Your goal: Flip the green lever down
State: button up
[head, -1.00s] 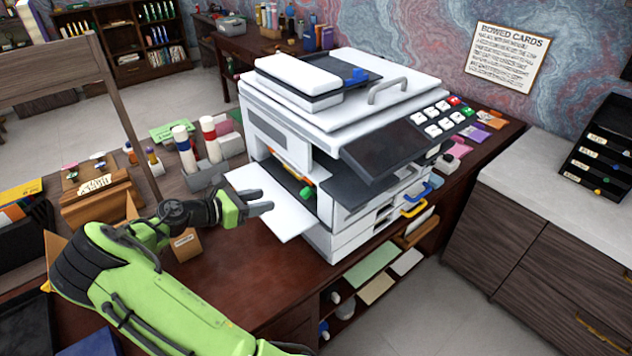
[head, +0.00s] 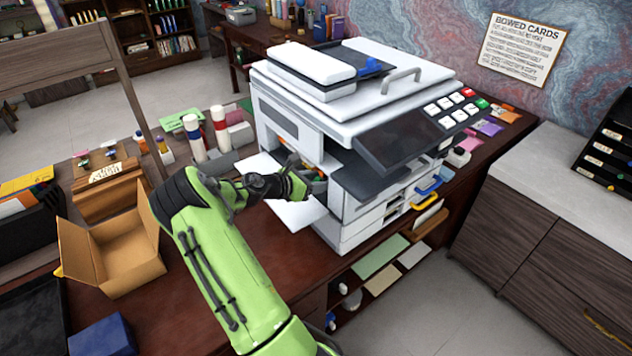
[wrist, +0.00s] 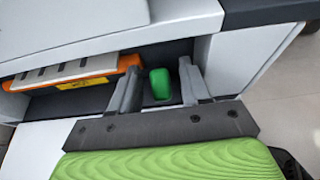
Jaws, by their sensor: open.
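The green lever (wrist: 160,84) shows in the wrist view inside the dark opening of the white printer (head: 290,133). My gripper (wrist: 160,78) is open, with one grey finger on each side of the lever. I cannot tell whether either finger touches it. In the head view my gripper (head: 318,182) is at the opening in the printer's side, above the white tray (head: 295,214), and my arm hides the lever there.
An orange part with a yellow label (wrist: 85,77) lies left of the lever in the opening. The printer's white housing borders the opening above and right. An open cardboard box (head: 110,250) and white-and-red bottles (head: 220,130) stand left on the desk.

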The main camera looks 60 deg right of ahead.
grip_shut()
dwell(0.3)
jog(key=shift+w+a+f+g+h+b, duration=0.15)
jog(key=shift+a+f+g+h+b, duration=0.15)
jog(key=shift+f+h+b, duration=0.25)
jog(key=shift+w+a+f+g+h+b, duration=0.15)
jog(key=shift+w+a+g+h+b, duration=0.1)
jog(key=shift+g+h+b, duration=0.4)
jog(key=shift+s, duration=0.1)
grip_release()
jog(key=v, duration=1.5)
jog(key=shift+a+p, duration=0.3)
jog(key=shift+a, duration=0.2)
